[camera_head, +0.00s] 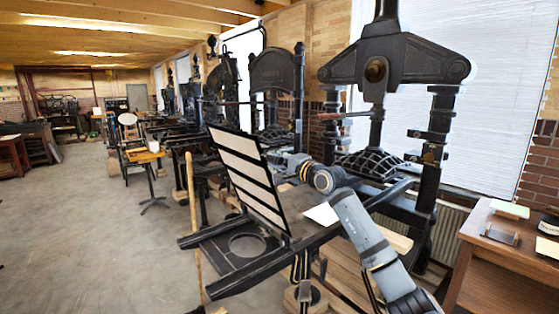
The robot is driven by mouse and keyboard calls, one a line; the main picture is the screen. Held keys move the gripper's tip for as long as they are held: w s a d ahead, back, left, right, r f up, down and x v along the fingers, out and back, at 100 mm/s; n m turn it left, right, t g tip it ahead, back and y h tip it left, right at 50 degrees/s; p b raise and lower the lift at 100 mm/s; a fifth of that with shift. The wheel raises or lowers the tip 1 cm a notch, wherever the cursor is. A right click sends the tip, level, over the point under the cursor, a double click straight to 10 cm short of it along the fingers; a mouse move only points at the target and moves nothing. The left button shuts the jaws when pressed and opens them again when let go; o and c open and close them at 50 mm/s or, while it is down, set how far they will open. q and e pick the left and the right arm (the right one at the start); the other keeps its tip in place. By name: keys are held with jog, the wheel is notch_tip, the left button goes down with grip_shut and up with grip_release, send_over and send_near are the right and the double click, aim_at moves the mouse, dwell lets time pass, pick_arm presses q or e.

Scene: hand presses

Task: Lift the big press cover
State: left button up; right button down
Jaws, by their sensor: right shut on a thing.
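The big press cover (247,177) is a dark-framed panel with pale stripes, in the middle of the head view. It stands steeply tilted above the black press bed (215,262), its upper edge raised at the left. My right arm reaches in from the lower right, and my right gripper (272,160) is shut on the right edge of the cover. The fingertips are small and partly hidden. My left gripper is not in view.
The large black hand press (395,58) stands behind my right arm. More presses line the wall to the left. A wooden desk (510,255) is at the right. A wooden pole (194,220) stands left of the cover. The floor (80,220) at the left is clear.

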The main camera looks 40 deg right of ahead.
jog(key=shift+a, duration=0.6)
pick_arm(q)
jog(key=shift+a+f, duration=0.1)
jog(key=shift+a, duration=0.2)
